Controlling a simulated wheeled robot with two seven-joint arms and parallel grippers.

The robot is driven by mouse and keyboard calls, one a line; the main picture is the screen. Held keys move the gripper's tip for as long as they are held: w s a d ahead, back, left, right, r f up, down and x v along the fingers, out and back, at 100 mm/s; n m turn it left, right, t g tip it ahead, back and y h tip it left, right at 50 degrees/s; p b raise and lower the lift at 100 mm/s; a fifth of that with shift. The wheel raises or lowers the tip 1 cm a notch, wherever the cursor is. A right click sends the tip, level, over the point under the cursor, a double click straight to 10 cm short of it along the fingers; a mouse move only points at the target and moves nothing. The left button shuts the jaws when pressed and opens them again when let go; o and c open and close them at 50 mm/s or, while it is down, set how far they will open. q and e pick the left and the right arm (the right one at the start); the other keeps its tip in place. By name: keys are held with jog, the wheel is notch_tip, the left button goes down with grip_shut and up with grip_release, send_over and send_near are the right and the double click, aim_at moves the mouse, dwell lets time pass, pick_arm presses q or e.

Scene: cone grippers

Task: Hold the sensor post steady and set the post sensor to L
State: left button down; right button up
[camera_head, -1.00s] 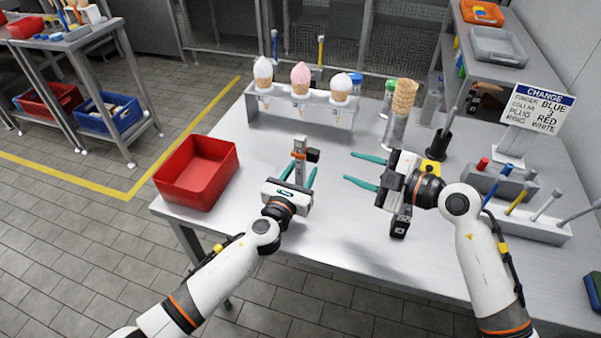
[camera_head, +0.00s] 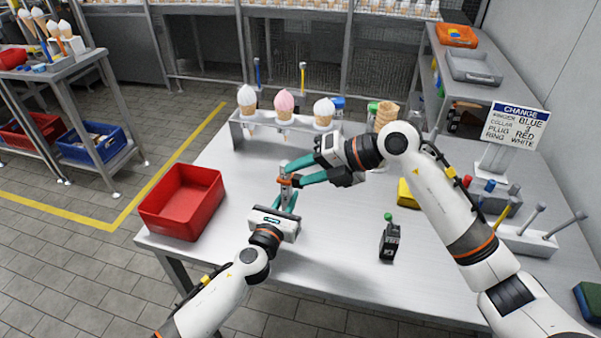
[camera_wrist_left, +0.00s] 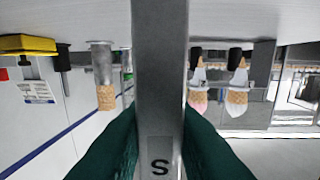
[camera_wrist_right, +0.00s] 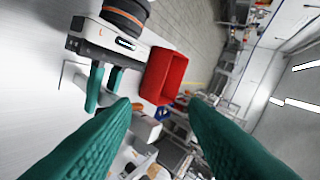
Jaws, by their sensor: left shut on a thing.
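The sensor post (camera_head: 285,198) is a grey metal upright on the table. Its orange post sensor (camera_head: 285,182) sits near the top. My left gripper (camera_head: 285,203) is shut on the post, one teal finger on each side. In the left wrist view the post (camera_wrist_left: 160,70) fills the middle, with a letter S on its face; I see no L mark. My right gripper (camera_head: 284,173) is at the post top, its fingers coming from the right. In the right wrist view its fingers (camera_wrist_right: 158,115) are wide apart. I cannot tell whether they touch the sensor.
A red bin (camera_head: 180,205) stands to the left. A rack of cones (camera_head: 270,128) is behind the post. A black device with a green knob (camera_head: 390,240) stands to the right. A sign (camera_head: 515,128) and tool block (camera_head: 500,195) are at the right. The front table is clear.

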aim_at(299, 177)
jog(key=w+d+r+n+g+h, duration=0.3)
jog(key=r+n+h, duration=0.4)
jog(key=n, duration=0.7)
jog(key=shift+t+y, duration=0.3)
jog(key=shift+t, duration=0.4)
jog(key=x, duration=1.1)
jog(key=shift+s+d+f, duration=0.1)
jog(key=shift+d+f, duration=0.1)
jog(key=shift+f, duration=0.35)
jog(key=shift+c, duration=0.2)
